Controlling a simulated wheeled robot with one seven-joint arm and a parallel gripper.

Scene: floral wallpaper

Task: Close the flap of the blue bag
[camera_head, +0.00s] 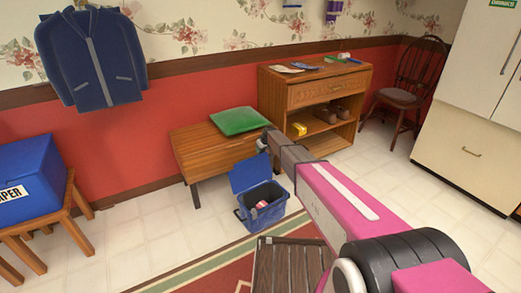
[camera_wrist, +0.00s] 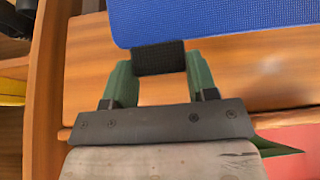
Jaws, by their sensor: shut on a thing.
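The blue bag (camera_head: 263,211) stands on the floor by the rug, its top open, with a red and white item (camera_head: 261,204) visible inside. Its flap (camera_head: 247,173) is raised at the back. In the wrist view the blue flap (camera_wrist: 225,22) fills the top, with a black tab (camera_wrist: 158,57) on its edge. My gripper (camera_head: 262,147) is at the flap's upper edge. In the wrist view the green fingers of my gripper (camera_wrist: 159,75) are shut on the black tab, one on each side. My arm hides the area right of the flap in the head view.
A low wooden bench (camera_head: 200,150) with a green cushion (camera_head: 238,121) stands right behind the bag. A wooden shelf unit (camera_head: 310,85) is behind to the right. A wooden slatted piece (camera_head: 285,268) stands in front on the rug. The tiled floor left of the bag is clear.

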